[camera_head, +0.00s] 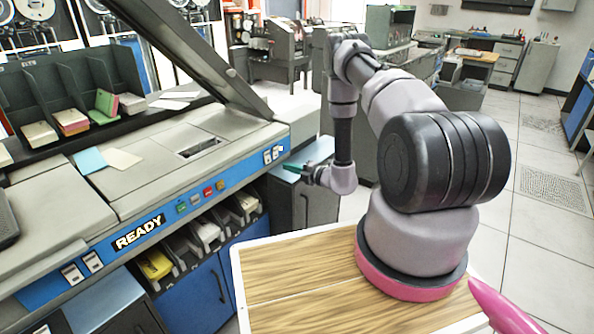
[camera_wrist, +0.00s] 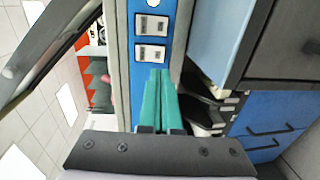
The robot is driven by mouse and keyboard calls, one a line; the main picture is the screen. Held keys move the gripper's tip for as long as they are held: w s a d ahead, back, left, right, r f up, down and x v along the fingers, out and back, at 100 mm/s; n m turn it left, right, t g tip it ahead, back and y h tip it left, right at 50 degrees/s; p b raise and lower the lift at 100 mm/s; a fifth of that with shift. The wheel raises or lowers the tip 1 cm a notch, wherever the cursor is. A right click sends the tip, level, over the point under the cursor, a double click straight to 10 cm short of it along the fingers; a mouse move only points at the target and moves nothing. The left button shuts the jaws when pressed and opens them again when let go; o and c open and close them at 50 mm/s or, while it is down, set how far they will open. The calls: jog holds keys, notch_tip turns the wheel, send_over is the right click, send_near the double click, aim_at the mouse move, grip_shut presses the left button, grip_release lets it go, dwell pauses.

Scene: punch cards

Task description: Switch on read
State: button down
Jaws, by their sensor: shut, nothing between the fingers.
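A blue panel strip (camera_head: 160,219) runs along the front edge of the grey card machine (camera_head: 150,180). Two white rocker switches (camera_head: 272,155) sit at its right end. The wrist view shows an upper switch (camera_wrist: 152,25) and a lower switch (camera_wrist: 150,53) on the blue strip. Their labels are too small to read. My gripper (camera_head: 287,167) has teal fingers and is shut and empty, just right of this end of the panel. In the wrist view its fingertips (camera_wrist: 158,72) appear just below the lower switch; I cannot tell whether they touch the panel.
Two more switches (camera_head: 82,267) and a lit READY sign (camera_head: 138,232) are farther left on the strip, with several coloured buttons (camera_head: 208,193). A raised grey lid (camera_head: 195,50) slants above the machine. Card trays (camera_head: 205,228) lie below.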

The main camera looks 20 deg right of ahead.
aim_at(269, 162)
jog(key=x, duration=0.7)
jog(key=shift+w+a, duration=0.15)
jog(key=shift+f, duration=0.1)
jog(key=shift+w+a+f, duration=0.1)
jog(key=shift+w, duration=0.1)
jog(key=shift+s, duration=0.25)
jog(key=s+d+f, duration=0.1)
jog(key=s+d, duration=0.7)
jog(key=s, duration=0.3)
jog(key=shift+f+t, duration=0.3)
jog(key=shift+f, duration=0.1)
